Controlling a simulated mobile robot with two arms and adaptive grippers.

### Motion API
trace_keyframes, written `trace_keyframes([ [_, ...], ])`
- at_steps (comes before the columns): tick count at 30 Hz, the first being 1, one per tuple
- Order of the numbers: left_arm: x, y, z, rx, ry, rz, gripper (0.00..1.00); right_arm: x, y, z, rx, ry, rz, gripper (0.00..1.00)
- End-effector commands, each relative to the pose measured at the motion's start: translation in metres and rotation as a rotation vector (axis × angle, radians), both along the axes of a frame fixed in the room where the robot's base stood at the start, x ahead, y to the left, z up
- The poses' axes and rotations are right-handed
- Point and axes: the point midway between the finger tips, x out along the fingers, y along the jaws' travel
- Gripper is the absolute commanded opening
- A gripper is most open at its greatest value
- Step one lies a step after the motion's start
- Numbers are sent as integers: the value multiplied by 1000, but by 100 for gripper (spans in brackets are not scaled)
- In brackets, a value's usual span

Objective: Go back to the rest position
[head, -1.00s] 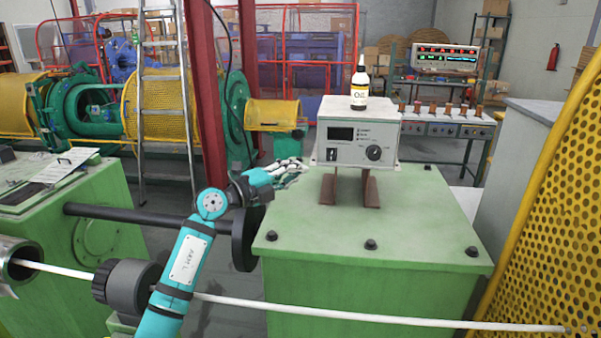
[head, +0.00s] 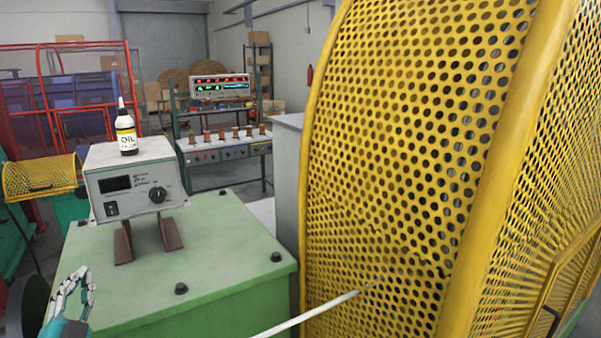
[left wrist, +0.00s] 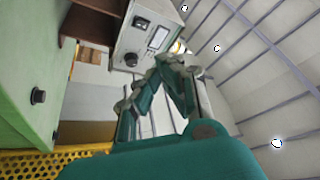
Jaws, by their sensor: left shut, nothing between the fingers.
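My left gripper (head: 80,290) is at the lower left of the head view, in front of the left edge of the green machine block (head: 190,285). It is shut and empty. In the left wrist view its fingers (left wrist: 160,75) show in the middle, with the grey control box (left wrist: 150,28) beyond them. It is apart from the box and touches nothing that I can see. My right gripper is in neither view.
The control box (head: 133,185) stands on brown supports on the green block, with an oil bottle (head: 126,135) on top. A large yellow perforated guard (head: 400,150) fills the right side. A white rod (head: 310,316) runs toward the guard. A bench with instruments (head: 225,150) stands behind.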

Motion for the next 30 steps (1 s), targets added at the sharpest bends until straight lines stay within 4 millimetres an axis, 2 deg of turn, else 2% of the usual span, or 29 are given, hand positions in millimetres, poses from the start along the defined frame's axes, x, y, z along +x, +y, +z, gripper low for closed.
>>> trace_keyframes([
  [1,-12,-3,-29,-117,63,43,0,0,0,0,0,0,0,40],
  [4,-39,-12,-95,-346,248,137,0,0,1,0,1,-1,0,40],
  [6,-62,-27,-140,-478,401,184,0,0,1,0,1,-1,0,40],
  [9,-100,-58,-196,-624,633,223,0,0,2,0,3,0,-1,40],
  [12,-137,-90,-235,-722,837,232,0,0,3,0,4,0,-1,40],
  [15,-170,-119,-259,-784,1002,223,0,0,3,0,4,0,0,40],
  [18,-199,-145,-275,-828,1142,205,0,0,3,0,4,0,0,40],
  [26,-267,-202,-292,-893,1453,132,0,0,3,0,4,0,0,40],
  [27,-270,-205,-299,-893,1477,129,0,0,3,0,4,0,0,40],
  [30,-261,-204,-328,-890,1482,139,0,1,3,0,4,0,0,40],
])
